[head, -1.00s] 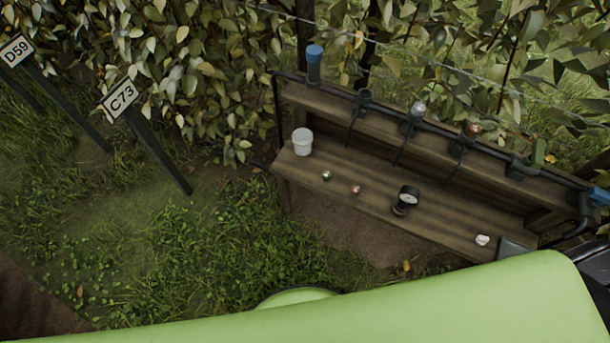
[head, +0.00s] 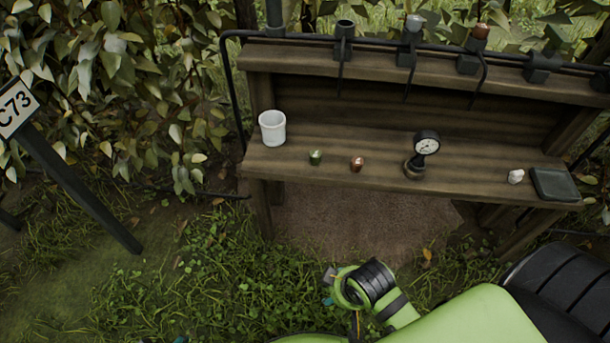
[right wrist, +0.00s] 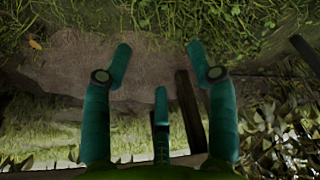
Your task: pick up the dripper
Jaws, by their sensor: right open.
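I cannot tell for certain which item is the dripper. Small dripper-sized pieces lie on the bench shelf: a green one (head: 316,158), a copper one (head: 357,164) and a white one (head: 516,176). My right gripper (right wrist: 160,55) is open and empty in the right wrist view, its teal fingers spread over bare soil and grass. In the head view my green wrist with a black ribbed sleeve shows low in front of the bench, apart from the shelf. Small teal bits at the bottom edge are cut off; I cannot tell whose they are.
The wooden bench (head: 300,183) also carries a white cup (head: 272,129), a pressure gauge (head: 424,150) and a dark tray (head: 556,184). A black pipe with several fittings runs along the upper ledge. A C73 sign (head: 15,107) stands left. Grass lies in front.

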